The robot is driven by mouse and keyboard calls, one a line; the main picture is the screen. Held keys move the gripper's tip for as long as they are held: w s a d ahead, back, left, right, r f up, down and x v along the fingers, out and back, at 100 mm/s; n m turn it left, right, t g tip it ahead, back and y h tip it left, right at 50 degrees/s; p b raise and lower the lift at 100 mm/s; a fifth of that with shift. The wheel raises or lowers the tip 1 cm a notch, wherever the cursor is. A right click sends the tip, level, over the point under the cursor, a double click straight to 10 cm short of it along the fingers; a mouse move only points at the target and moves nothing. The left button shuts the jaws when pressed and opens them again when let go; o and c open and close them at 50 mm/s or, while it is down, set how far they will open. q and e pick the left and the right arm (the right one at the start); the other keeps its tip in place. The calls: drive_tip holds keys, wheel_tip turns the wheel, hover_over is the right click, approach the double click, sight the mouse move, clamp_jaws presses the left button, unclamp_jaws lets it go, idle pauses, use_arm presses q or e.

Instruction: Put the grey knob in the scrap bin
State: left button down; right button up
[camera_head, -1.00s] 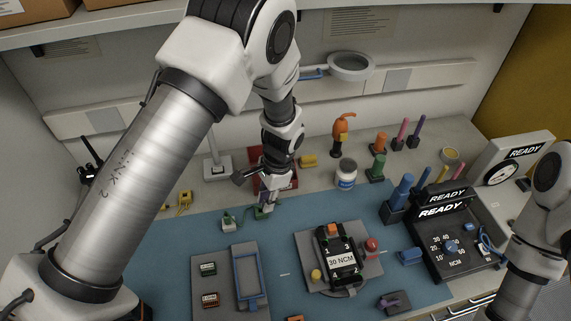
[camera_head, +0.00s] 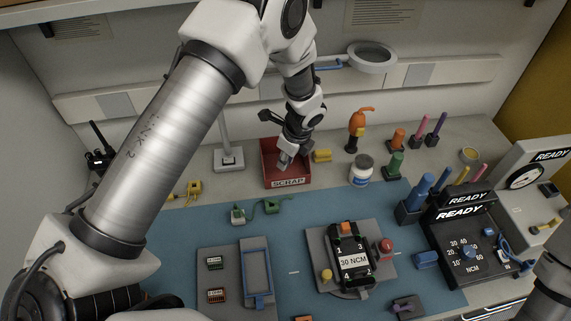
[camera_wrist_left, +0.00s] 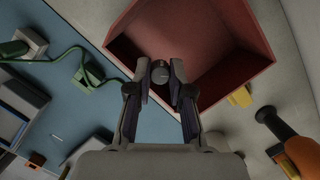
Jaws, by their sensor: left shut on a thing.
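The grey knob (camera_wrist_left: 160,72) is between the fingertips of my left gripper (camera_wrist_left: 161,84) in the left wrist view, and the jaws are shut on it. The red scrap bin (camera_wrist_left: 215,82) lies beyond the fingertips there. In the head view my left gripper (camera_head: 284,160) points down over the scrap bin (camera_head: 288,183), which has a SCRAP label on its front. How far the knob is above the bin floor I cannot tell. My right gripper is outside the view; only part of that arm shows at the right edge.
A yellow object (camera_head: 322,156) stands close to the bin's right side. A lamp base (camera_head: 228,158) stands at its left. Green connectors on a cable (camera_head: 271,206) lie in front on the blue mat. A white jar (camera_head: 361,171) and an orange-handled tool (camera_head: 357,130) stand further right.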

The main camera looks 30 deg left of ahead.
use_arm(q)
drive_tip(key=shift+w+a+f+b, duration=0.15)
drive_tip(key=shift+w+a, duration=0.25)
drive_tip(key=shift+w, duration=0.25)
drive_tip(key=shift+w+a+f+b, duration=0.15)
drive_tip(key=shift+w+a, duration=0.2)
drive_tip(key=shift+w, duration=0.25)
drive_tip(key=b+x, duration=0.3)
drive_tip(key=b, duration=0.1)
drive_tip(key=shift+d+f, duration=0.25)
drive_tip(key=shift+f, duration=0.1)
drive_tip(key=shift+w+r, duration=0.1)
drive_tip(key=shift+r, duration=0.1)
drive_tip(key=shift+f, duration=0.1)
drive_tip(key=c, duration=1.1)
unclamp_jaws()
drive_tip(key=shift+o, duration=0.2)
drive_tip(key=v, duration=1.2)
drive_tip(key=shift+b, duration=0.3)
